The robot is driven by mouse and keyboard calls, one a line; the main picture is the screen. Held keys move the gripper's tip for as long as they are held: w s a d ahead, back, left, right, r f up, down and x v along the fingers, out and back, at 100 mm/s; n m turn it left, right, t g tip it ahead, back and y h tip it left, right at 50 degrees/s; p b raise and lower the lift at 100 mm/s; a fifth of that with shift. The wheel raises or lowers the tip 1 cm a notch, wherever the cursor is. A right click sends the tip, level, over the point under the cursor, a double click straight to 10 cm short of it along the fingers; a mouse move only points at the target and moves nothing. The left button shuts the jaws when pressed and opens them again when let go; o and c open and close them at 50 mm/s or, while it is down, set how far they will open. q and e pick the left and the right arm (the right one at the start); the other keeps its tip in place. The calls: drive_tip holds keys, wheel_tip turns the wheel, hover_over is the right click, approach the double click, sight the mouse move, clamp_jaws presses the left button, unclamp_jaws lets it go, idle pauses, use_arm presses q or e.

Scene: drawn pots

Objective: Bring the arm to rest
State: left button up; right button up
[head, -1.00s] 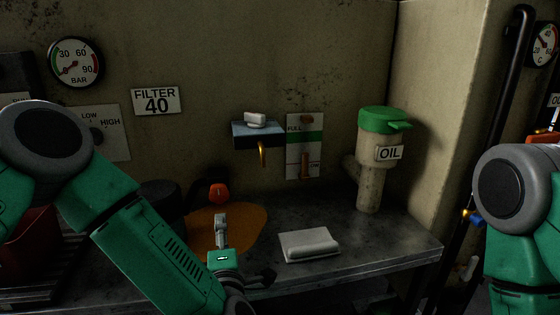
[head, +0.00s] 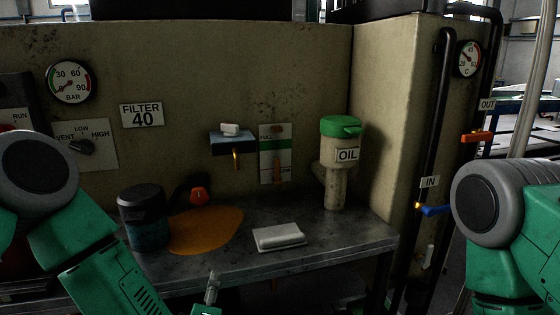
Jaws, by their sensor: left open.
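My left arm (head: 115,280) comes in from the left and reaches down to the bottom edge. My left gripper (head: 211,290) shows only in part there, in front of the bench's front edge; it is open, with nothing seen in it, and the frame cuts off the rest. My right arm (head: 500,225) shows at the right edge, and its gripper is out of the frame.
A small shelf (head: 233,145) is on the wall. Pipes with a blue-handled valve (head: 436,211) stand at right.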

use_arm(q)
drive_tip(key=s+a+f+m+g+h, duration=0.35)
drive_tip(key=s+f+m+g, duration=0.45)
drive_tip(key=s+f, duration=0.6)
drive_tip(key=s+a+f+m+g+y, duration=0.1)
drive_tip(key=s+a+f+m+g, duration=0.1)
drive_tip(key=s, duration=0.7)
drive_tip(key=s+a+f+m+g+y, duration=0.1)
drive_tip(key=s+a+f+m+g, duration=0.1)
drive_tip(key=s+a+m+g, duration=0.2)
drive_tip(key=s+a+m, duration=0.2)
drive_tip(key=s+a, duration=0.2)
drive_tip(key=s, duration=0.1)
drive_tip(key=shift+s+a+f+g, duration=0.15)
drive_tip(key=shift+a+f+g, duration=0.05)
drive_tip(key=shift+g, duration=0.2)
